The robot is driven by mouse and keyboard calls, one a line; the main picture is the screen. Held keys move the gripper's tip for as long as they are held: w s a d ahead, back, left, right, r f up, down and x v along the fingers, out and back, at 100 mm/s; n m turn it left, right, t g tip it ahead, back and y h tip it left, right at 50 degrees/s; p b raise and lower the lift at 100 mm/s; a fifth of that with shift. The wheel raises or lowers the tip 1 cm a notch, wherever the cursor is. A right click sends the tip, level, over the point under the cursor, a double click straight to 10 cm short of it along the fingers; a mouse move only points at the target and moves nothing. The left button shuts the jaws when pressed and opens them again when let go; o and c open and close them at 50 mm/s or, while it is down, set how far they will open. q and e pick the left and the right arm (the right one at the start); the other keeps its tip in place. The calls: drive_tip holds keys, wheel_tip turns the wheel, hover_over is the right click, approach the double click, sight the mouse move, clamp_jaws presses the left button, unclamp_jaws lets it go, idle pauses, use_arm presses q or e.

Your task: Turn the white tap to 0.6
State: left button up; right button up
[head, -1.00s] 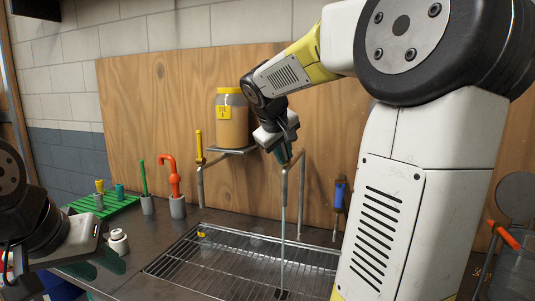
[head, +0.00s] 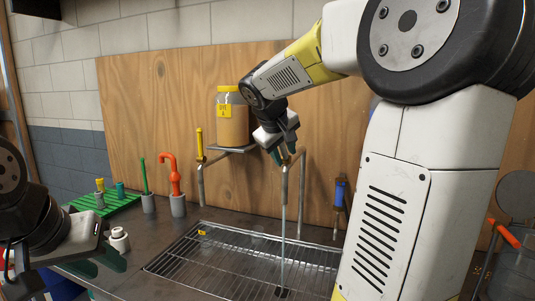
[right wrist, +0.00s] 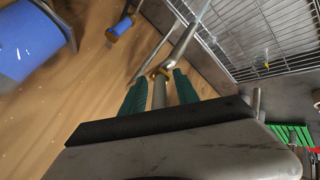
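The white tap's pale handle (right wrist: 159,93) lies between the green fingers of my right gripper (right wrist: 160,88) in the right wrist view, with a visible gap on each side. A brass collar (right wrist: 160,72) shows at its far end. In the head view my right gripper (head: 284,155) is over the middle pipe (head: 285,185), its fingers spread, and mostly hides the handle. A pale stream (head: 283,225) runs from this pipe down to the rack. My left gripper (head: 100,262) is empty and open at the lower left.
A yellow tap (head: 199,145) stands left and a blue tap (head: 340,192) right of the middle pipe. A yellow-lidded jar (head: 232,122) sits on a small shelf. A wire rack (head: 215,268) covers the basin. A red hook-shaped tool (head: 172,175) stands in a holder.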

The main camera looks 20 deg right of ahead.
drive_tip(key=v, duration=0.7)
drive_tip(key=shift+s+a+r, duration=0.2)
drive_tip(key=shift+r, duration=0.1)
